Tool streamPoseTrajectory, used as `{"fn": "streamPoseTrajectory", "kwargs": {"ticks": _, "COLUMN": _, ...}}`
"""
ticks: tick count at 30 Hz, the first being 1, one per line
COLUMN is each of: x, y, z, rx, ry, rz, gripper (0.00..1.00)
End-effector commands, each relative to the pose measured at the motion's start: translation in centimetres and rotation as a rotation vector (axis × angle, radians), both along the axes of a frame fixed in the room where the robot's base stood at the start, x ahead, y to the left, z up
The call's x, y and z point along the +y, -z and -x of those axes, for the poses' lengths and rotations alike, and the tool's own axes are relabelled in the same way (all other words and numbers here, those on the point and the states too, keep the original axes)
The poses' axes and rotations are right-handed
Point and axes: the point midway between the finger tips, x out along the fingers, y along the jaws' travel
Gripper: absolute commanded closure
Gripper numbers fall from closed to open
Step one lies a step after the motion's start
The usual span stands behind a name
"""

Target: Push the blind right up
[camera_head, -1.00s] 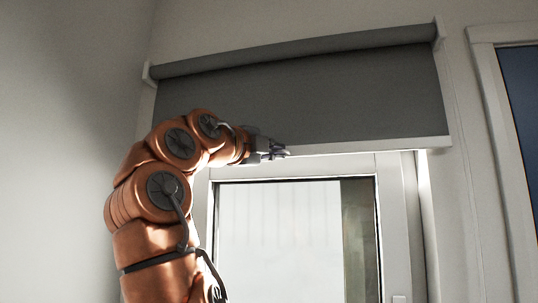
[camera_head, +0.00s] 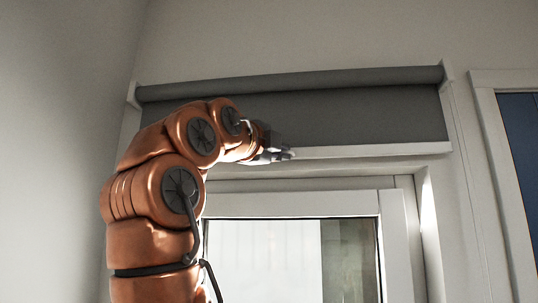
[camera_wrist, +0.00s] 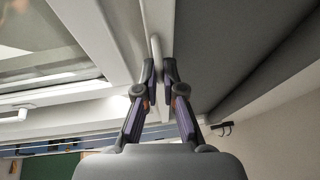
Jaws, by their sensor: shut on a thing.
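The grey roller blind (camera_head: 350,118) hangs a short way below its roller (camera_head: 300,79) at the top of the window. A pale bottom bar (camera_head: 370,149) runs along its lower edge. My gripper (camera_head: 287,154) is at this bar, left of its middle. In the wrist view my gripper (camera_wrist: 161,70) has its two fingers close together on the pale bottom bar (camera_wrist: 158,22), with the grey blind cloth (camera_wrist: 215,50) to the right of the fingers. My arm hides the left part of the bar in the head view.
The window frame (camera_head: 395,235) and bright glass (camera_head: 265,260) lie below the blind. A roller bracket (camera_head: 446,75) stands at the right end. A blue panel in a white frame (camera_head: 520,130) is at the far right. A plain wall is on the left.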

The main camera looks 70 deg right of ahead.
Motion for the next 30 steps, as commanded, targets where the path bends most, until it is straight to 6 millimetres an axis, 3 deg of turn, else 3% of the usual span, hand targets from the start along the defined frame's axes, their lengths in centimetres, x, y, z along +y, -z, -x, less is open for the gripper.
{"fn": "streamPoseTrajectory", "kwargs": {"ticks": 12, "x": 0.27, "y": -0.7, "z": 0.14, "rx": 0.0, "ry": -0.005, "rz": 0.015, "gripper": 1.0}}
{"fn": "streamPoseTrajectory", "kwargs": {"ticks": 13, "x": 0.27, "y": -0.71, "z": 0.14, "rx": 0.0, "ry": -0.005, "rz": 0.015, "gripper": 0.9}}
{"fn": "streamPoseTrajectory", "kwargs": {"ticks": 19, "x": 0.2, "y": -0.58, "z": 0.17, "rx": 0.0, "ry": -0.004, "rz": 0.01, "gripper": 0.69}}
{"fn": "streamPoseTrajectory", "kwargs": {"ticks": 30, "x": 0.23, "y": -0.4, "z": 0.18, "rx": 0.001, "ry": -0.002, "rz": 0.007, "gripper": 0.67}}
